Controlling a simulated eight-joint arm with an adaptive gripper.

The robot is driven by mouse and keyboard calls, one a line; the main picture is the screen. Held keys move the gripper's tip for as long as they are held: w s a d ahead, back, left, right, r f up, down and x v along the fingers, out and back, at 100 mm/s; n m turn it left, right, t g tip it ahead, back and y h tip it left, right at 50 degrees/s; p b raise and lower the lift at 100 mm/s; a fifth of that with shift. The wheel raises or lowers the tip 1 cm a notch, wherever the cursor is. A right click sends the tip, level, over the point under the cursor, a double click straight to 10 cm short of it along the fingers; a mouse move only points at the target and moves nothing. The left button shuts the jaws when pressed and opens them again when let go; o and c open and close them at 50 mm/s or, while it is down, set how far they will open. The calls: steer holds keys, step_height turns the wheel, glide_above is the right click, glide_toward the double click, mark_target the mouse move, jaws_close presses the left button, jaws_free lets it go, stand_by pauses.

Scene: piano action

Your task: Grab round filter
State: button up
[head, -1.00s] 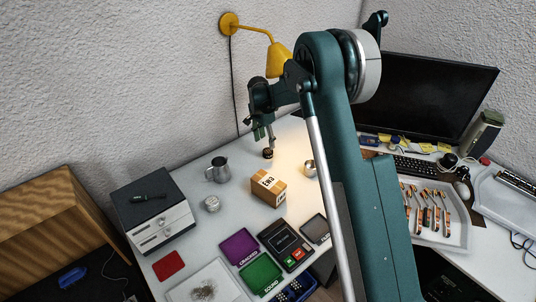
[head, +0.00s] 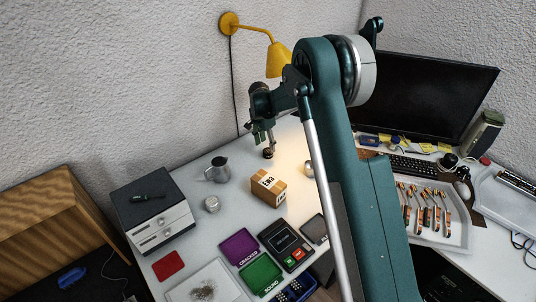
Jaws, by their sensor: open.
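A small dark round piece (head: 267,154), the likeliest round filter, sits on the white desk (head: 225,240) near its back edge. It is too small to make out in detail. My gripper (head: 264,140) points down just above it, with its fingers apart. One fingertip overlaps the round piece in the picture; I cannot tell whether they touch. I see nothing held between the fingers.
A cardboard box (head: 268,187), a metal pitcher (head: 218,170) and a round silver container (head: 212,204) stand nearby. A silver round object (head: 308,168) is partly hidden by my arm. A yellow lamp (head: 279,60) hangs above. Trays (head: 262,273) lie in front.

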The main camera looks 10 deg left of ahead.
mark_target(268, 150)
steer(key=shift+w+d+f+b, duration=0.15)
steer(key=shift+d+f+b, duration=0.1)
steer(key=shift+f, duration=1.05)
steer(key=shift+w+d+f+b, duration=0.1)
steer(key=shift+f+b, duration=0.15)
steer(key=shift+f, duration=1)
steer(key=shift+c, duration=0.5)
steer(key=c, duration=0.9)
